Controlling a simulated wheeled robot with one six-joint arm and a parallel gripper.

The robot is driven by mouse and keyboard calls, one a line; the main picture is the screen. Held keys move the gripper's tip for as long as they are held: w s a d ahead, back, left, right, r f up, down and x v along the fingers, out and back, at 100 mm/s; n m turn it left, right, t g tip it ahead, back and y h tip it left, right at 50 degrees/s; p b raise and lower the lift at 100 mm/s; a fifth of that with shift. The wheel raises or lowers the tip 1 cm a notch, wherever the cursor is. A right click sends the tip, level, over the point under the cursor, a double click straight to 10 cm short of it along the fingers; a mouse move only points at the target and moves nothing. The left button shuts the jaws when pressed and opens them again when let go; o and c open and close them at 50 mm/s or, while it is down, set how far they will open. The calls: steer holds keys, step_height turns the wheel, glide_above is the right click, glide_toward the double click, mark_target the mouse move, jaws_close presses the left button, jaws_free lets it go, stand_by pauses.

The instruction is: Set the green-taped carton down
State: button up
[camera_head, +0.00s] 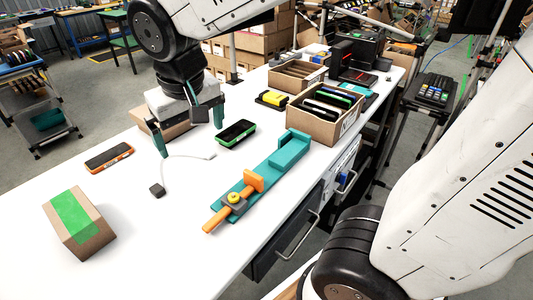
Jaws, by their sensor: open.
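The green-taped carton (92,236) is a small brown box with a wide green tape strip across its top. It rests on the white table at the lower left, turned at an angle; I cannot tell whether it lies fully flat. My gripper (189,128) points down over the table, behind and to the right of the carton and well apart from it. Its two green fingers are spread, with nothing seen held between them.
A brown box edge shows behind my gripper. An orange-edged device (109,157), a green-edged device (236,132), a cable with a dark block (157,190) and a teal fixture (290,152) lie on the white table (170,265). An open carton (322,127) stands farther back. The front middle is clear.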

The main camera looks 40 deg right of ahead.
steer(key=s+d, duration=0.5)
steer(key=s, duration=0.3)
steer(key=s+d+g, duration=0.1)
steer(key=s+d, duration=0.3)
steer(key=s, duration=0.4)
steer(key=shift+d+f+m+g+y, duration=0.25)
steer(key=shift+d+m+g+y, duration=0.05)
steer(key=shift+d+m, duration=0.1)
steer(key=shift+s, duration=0.1)
